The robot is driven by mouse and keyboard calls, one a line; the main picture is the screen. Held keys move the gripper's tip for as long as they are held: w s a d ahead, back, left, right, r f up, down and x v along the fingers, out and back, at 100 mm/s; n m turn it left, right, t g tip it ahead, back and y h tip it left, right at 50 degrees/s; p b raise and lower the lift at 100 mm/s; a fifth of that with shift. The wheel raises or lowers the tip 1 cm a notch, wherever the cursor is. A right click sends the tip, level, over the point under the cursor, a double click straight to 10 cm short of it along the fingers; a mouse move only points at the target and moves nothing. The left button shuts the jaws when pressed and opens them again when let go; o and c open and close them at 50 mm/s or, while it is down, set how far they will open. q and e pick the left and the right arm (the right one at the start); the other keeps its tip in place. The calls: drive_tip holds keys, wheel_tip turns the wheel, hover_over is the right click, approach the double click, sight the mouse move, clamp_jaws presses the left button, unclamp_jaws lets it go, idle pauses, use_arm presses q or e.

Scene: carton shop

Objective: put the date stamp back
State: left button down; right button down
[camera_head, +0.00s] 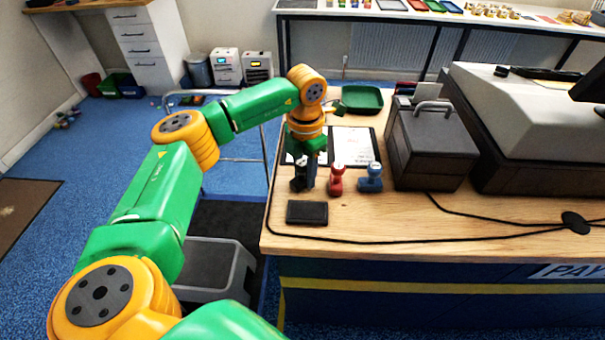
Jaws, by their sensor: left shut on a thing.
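My left gripper (308,172) points down over the counter's left end and is shut on a small black thing, which looks like a black stamp (299,184). The fingers hide part of it, and I cannot tell whether it touches the counter. A red stamp (336,180) stands just right of the gripper, and a blue stamp (370,179) stands right of that. A flat black pad (307,213) lies in front of the gripper. I cannot read any date on the stamps. My right gripper is not in view.
Behind the gripper lie a dark clipboard with white paper (352,146) and a green tray (362,99). A black box with a handle (432,148) stands right of the stamps. A black cable (400,242) runs along the front of the wooden counter (380,218).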

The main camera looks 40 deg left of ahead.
sight(305, 161)
use_arm(q)
drive_tip(key=shift+s, duration=0.25)
drive_tip(key=c, duration=0.9)
unclamp_jaws()
drive_tip(key=shift+f, duration=0.1)
drive_tip(key=shift+c, duration=0.2)
drive_tip(key=o, duration=0.4)
drive_tip(key=shift+w, duration=0.1)
drive_tip(key=shift+r, duration=0.45)
wheel_tip(305, 161, up, 5)
drive_tip(key=shift+r+b, duration=0.2)
drive_tip(key=shift+b, duration=0.45)
wheel_tip(305, 161, up, 6)
drive_tip(key=shift+r+p, duration=0.2)
drive_tip(key=shift+p, duration=0.15)
drive_tip(key=shift+f, duration=0.1)
